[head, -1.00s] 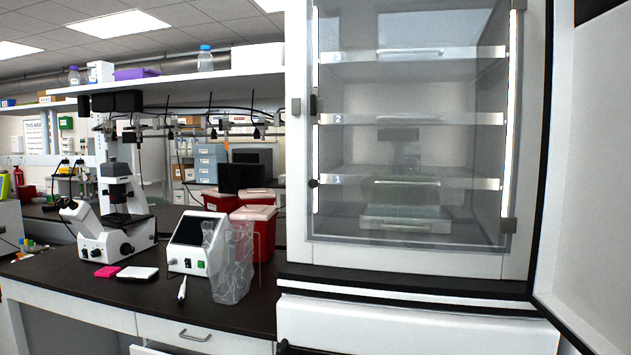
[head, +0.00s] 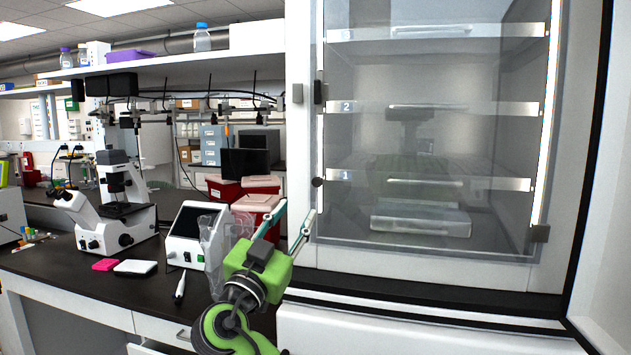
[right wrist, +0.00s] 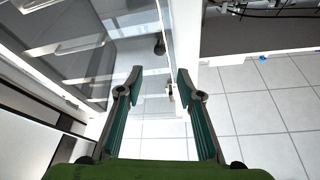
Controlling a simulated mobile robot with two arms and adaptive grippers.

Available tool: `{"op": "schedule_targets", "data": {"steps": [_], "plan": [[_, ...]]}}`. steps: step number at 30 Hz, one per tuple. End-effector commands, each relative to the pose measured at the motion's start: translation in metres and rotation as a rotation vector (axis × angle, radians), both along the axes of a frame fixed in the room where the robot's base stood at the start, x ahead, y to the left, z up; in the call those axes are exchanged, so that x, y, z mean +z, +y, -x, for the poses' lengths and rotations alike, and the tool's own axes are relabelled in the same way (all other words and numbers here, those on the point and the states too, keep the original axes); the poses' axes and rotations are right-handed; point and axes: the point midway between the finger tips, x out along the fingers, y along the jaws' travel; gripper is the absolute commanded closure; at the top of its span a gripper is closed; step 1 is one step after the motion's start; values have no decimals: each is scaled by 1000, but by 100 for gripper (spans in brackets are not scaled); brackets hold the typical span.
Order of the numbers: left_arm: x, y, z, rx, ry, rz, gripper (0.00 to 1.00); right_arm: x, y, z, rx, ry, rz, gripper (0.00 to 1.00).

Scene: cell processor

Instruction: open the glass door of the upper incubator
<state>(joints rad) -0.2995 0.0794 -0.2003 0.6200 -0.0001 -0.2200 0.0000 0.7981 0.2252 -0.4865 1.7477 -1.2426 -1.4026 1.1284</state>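The upper incubator (head: 302,140) stands at the right in the head view. Its clear glass door (head: 400,80) is shut over several shelves. A small dark round knob (head: 317,182) sits near the door's left edge, with a dark latch piece above it. My right gripper (head: 298,209) is open and empty, just below the knob and apart from it. In the right wrist view the open fingers (right wrist: 158,74) point toward the door's edge, and the knob (right wrist: 159,46) shows beyond them, nearer the left finger. My left gripper is not in view.
The solid outer door (head: 610,240) stands open at the right. A dark bench at the left holds a microscope (head: 118,205), a white device (head: 187,235), a clear bag (head: 212,250) and red bins (head: 255,203), close behind my right arm. A shelf (head: 180,66) runs above.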

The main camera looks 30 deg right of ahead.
Motion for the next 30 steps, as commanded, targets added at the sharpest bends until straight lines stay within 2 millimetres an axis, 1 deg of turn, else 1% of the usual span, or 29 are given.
{"op": "schedule_targets", "data": {"steps": [1, 6, 12, 15, 21, 30], "plan": [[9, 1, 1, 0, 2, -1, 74, 9, -9, -4, -5, 0, 1, 66], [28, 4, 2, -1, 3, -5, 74, 24, -38, -24, -5, 3, 3, 66], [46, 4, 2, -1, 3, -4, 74, 37, -68, -45, -4, 4, 2, 66], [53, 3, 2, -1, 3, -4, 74, 41, -78, -53, -2, 5, 2, 66], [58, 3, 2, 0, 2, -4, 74, 44, -90, -61, -1, 4, 1, 66], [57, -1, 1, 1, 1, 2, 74, 43, -91, -62, 1, 4, 0, 66]]}}
